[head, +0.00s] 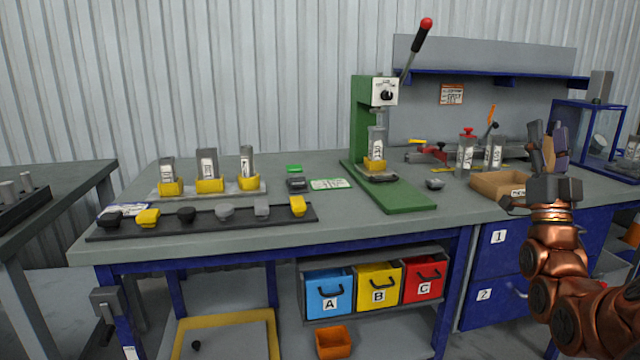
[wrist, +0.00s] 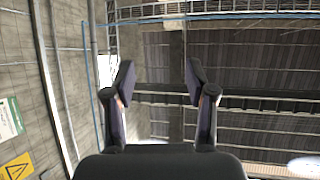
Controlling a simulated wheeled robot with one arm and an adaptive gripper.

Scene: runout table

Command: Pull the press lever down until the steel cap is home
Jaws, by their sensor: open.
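The green press (head: 365,115) stands on the bench. Its lever (head: 411,55) is raised, tilted up to the right, with a red knob (head: 426,24) on top. Under the ram stands a grey labelled part (head: 377,142) in a yellow holder (head: 375,165). The steel cap cannot be told apart on that part at this size. My gripper (head: 547,143) is at the right, pointing up, well apart from the lever and lower than the knob. In the wrist view my gripper (wrist: 157,78) is open and empty, facing the roof.
A dark strip (head: 205,222) with several caps lies at the bench's front left, before several parts in yellow holders. A loose grey piece (head: 435,184) lies right of the press. A cardboard box (head: 497,185) and a blue-framed case (head: 585,130) stand near my arm.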

